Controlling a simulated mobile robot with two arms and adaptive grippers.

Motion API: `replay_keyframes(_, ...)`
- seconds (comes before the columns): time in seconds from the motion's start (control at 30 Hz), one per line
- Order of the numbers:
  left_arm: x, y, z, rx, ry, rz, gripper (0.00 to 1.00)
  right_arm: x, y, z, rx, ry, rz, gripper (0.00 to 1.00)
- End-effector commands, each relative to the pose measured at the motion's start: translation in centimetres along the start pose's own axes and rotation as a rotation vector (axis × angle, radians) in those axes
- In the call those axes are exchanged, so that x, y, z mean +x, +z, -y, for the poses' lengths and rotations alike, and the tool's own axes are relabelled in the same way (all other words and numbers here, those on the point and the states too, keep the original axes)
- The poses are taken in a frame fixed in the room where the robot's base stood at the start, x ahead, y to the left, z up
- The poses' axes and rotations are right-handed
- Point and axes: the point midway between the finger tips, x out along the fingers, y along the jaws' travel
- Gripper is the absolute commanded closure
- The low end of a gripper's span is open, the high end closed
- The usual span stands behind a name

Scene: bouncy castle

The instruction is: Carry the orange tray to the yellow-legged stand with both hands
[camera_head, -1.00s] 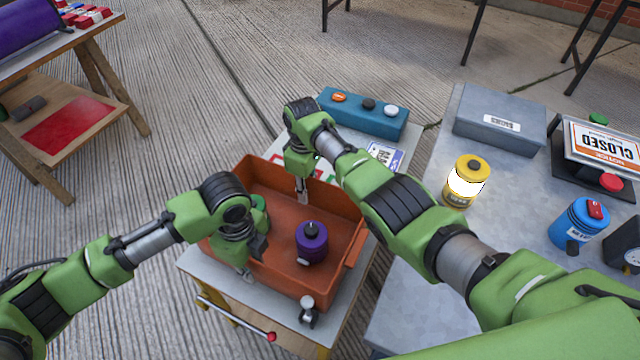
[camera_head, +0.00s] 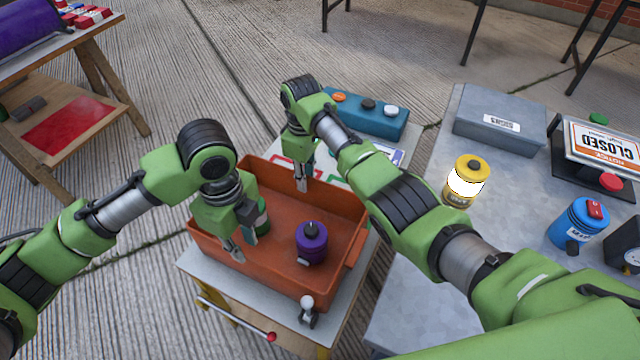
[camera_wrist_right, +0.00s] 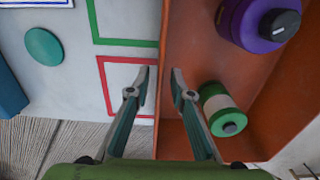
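The orange tray (camera_head: 345,200) rests on the grey top of a stand with yellow legs (camera_head: 325,352). It holds a purple canister (camera_head: 311,243) and a green-and-white canister (camera_head: 263,218). My left gripper (camera_head: 242,246) is open above the tray's left part, partly in front of the green canister. My right gripper (camera_head: 302,180) is at the tray's far wall. In the right wrist view its fingers (camera_wrist_right: 162,82) are apart, one on each side of the wall's edge, with visible gaps. The purple canister (camera_wrist_right: 258,20) and green canister (camera_wrist_right: 222,112) show there too.
A blue box with knobs (camera_head: 368,112) stands on the stand top behind the tray. A small lever (camera_head: 308,308) is at its front. The grey table to the right holds a yellow lantern (camera_head: 465,182), a blue canister (camera_head: 580,222) and a grey box (camera_head: 500,120).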

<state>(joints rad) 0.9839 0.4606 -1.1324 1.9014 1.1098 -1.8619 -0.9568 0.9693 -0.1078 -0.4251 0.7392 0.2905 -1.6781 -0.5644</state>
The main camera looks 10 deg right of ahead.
Motion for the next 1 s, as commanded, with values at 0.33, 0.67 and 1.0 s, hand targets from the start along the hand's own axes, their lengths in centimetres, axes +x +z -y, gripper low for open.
replay_keyframes(0.33,0.1,0.0,0.0,0.0,0.0,0.0,0.79,-6.0,0.0,-0.1,0.001,0.001,0.0,0.79)
replay_keyframes(0.67,0.1,0.0,0.0,0.0,0.0,0.0,0.79,-6.7,0.1,0.0,0.001,0.0,0.001,0.79)
replay_keyframes(1.0,-1.1,0.0,0.0,-0.001,0.0,0.0,0.79,-8.0,0.0,-0.1,0.001,0.0,0.0,0.79)
